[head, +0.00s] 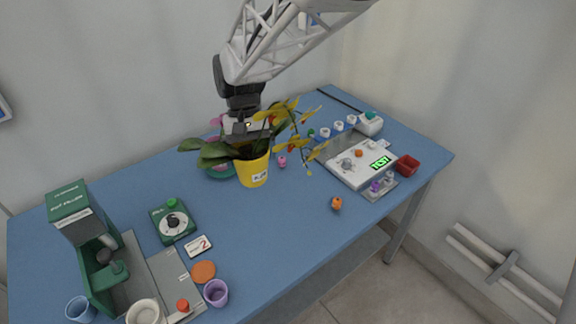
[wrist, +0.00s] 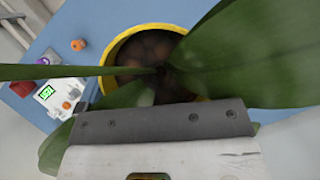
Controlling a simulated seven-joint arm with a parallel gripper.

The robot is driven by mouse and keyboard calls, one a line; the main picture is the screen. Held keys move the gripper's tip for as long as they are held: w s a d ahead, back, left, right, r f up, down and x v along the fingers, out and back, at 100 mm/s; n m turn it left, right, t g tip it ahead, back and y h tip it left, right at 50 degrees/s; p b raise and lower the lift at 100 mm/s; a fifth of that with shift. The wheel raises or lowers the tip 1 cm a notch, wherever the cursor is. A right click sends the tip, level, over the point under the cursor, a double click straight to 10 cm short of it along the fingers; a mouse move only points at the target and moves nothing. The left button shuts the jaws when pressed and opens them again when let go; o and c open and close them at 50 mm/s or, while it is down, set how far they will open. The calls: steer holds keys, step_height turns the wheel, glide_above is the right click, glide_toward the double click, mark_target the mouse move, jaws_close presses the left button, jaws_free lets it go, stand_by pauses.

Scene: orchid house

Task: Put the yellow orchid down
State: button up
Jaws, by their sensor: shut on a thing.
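The yellow orchid has yellow flowers on a thin stem, broad green leaves and a yellow pot (head: 253,171) with a small label. My gripper (head: 246,139) is at the top of the pot, behind the leaves. It is shut on the pot, but the fingertips are largely hidden. In the wrist view the round yellow pot rim (wrist: 122,42) shows with dark bark inside, and green leaves cross the picture. The pot looks upright, over the middle of the blue table (head: 290,215). I cannot tell whether its base touches the table.
Behind the pot stands a green dish (head: 221,171) with a pink-flowered plant, partly hidden. A green pot filler machine (head: 85,240) is at left. The table's front middle is clear.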

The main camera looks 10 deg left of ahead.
steer(key=s+d+f, duration=0.2)
steer(key=s+d, duration=0.6)
steer(key=d, duration=0.5)
step_height(320, 180, down, 10)
steer(key=shift+w+a, duration=0.25)
steer(key=shift+a, duration=0.1)
steer(key=w+a, duration=0.3)
steer(key=w, duration=0.4)
steer(key=w+a+f, duration=0.1)
steer(key=w+a, duration=0.3)
steer(key=w, duration=0.3)
steer(key=shift+a+f, duration=0.15)
steer(key=shift+f, duration=0.05)
steer(key=shift+w, duration=0.1)
steer(key=shift+f, duration=1.75)
steer(key=shift+f, duration=0.15)
steer(key=o, duration=0.8)
